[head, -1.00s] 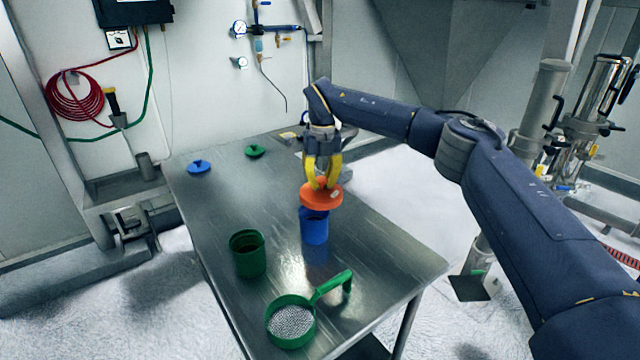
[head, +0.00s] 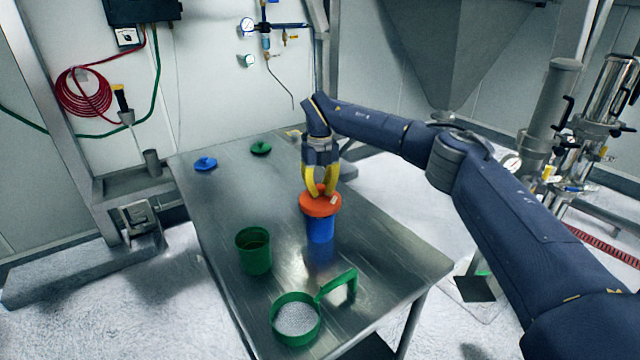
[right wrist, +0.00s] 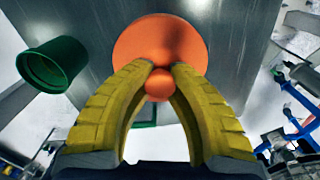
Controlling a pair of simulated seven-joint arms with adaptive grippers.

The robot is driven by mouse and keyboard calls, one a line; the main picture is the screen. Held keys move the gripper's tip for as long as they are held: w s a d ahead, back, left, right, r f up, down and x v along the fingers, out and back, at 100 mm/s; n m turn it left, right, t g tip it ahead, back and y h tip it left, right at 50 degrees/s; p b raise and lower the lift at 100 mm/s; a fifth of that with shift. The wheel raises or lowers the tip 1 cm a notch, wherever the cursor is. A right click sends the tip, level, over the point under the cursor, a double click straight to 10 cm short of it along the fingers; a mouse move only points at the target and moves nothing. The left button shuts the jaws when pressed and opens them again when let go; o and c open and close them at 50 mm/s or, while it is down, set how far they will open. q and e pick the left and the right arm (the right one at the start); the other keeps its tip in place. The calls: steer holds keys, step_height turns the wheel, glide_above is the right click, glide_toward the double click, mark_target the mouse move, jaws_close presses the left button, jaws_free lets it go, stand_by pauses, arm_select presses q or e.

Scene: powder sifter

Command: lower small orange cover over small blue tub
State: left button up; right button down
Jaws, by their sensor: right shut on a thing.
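The small orange cover (head: 320,205) sits level at the top of the small blue tub (head: 320,228) in the head view and hides the tub's mouth. I cannot tell whether the cover is fully seated on the rim. My right gripper (head: 321,190) is above the cover, its yellow fingers shut on the cover's round knob. In the right wrist view the fingers (right wrist: 160,68) close around the knob, and the orange cover (right wrist: 160,35) spreads beyond them. The blue tub is hidden there. My left gripper is not in view.
On the metal table (head: 225,190) a green tub (head: 254,252) stands open left of the blue tub. A green sieve (head: 296,320) with a handle lies at the front. A blue lid (head: 205,164) and a green lid (head: 260,148) lie at the back.

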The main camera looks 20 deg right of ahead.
mark_target(320, 198)
steer(key=shift+f, duration=1.65)
steer(key=shift+f, duration=0.1)
steer(key=c, duration=1.3)
jaws_free()
